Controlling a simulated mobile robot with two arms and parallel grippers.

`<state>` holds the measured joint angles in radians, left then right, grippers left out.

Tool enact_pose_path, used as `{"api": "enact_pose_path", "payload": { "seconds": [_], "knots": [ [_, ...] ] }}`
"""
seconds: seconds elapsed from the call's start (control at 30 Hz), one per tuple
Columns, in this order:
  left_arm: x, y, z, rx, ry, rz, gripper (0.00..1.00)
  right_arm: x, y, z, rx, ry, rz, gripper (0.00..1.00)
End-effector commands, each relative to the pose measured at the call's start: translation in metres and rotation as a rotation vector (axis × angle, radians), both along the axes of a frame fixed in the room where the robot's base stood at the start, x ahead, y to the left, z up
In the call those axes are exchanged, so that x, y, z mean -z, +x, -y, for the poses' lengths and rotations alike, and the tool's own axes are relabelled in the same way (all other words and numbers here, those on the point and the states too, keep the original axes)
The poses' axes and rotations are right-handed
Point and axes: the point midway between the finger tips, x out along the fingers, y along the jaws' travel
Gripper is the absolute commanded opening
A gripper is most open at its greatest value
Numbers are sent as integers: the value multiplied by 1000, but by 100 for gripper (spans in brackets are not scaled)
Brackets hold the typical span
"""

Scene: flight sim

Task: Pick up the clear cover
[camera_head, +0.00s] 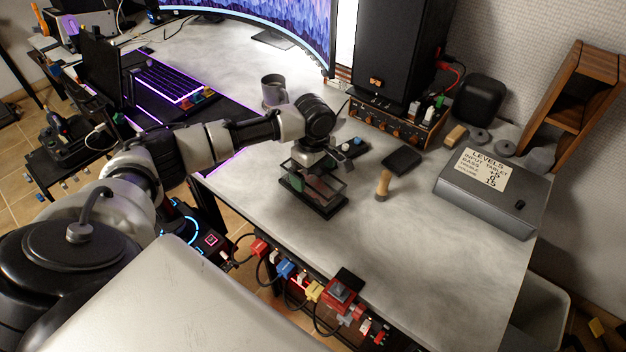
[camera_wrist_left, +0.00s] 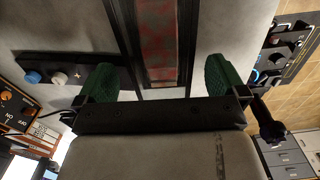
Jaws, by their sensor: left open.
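The clear cover (camera_head: 324,184) is a see-through box with dark edges, standing on a dark base (camera_head: 318,207) on the grey desk. A dull red shape shows through it. My left gripper (camera_head: 318,162) is directly above the cover, pointing down, and hides part of its top. In the left wrist view, the green fingertips (camera_wrist_left: 161,82) are wide apart, one on each side of the dark-framed, reddish cover (camera_wrist_left: 157,40). The fingers look empty, and I cannot tell whether they touch the cover. My right gripper is not in view.
A wooden-handled stamp-like item (camera_head: 382,184) and a black pad (camera_head: 401,161) stand right of the cover. A small knob panel (camera_head: 350,147) is behind it. A grey mug (camera_head: 273,90) stands farther back. A grey box (camera_head: 490,195) is at the right.

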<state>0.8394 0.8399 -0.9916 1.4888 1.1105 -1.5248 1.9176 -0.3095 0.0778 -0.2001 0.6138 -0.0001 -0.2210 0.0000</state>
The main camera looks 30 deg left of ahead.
Motion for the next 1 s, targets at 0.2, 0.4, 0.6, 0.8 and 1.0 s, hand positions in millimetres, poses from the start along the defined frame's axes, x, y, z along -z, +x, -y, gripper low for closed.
{"api": "enact_pose_path", "payload": {
  "seconds": [0.2, 0.4, 0.6, 0.8, 1.0],
  "knots": [
    [33, 0, -3, 0, 2, -3, 100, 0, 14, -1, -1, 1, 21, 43],
    [39, 0, -4, 0, 1, 0, 100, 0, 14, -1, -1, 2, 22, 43],
    [38, 0, -3, 1, 1, 0, 88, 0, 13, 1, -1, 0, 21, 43],
    [38, 0, -3, 1, 1, -1, 57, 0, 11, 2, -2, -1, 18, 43],
    [38, 0, -3, 1, 1, 0, 48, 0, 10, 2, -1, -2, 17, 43]
  ]
}}
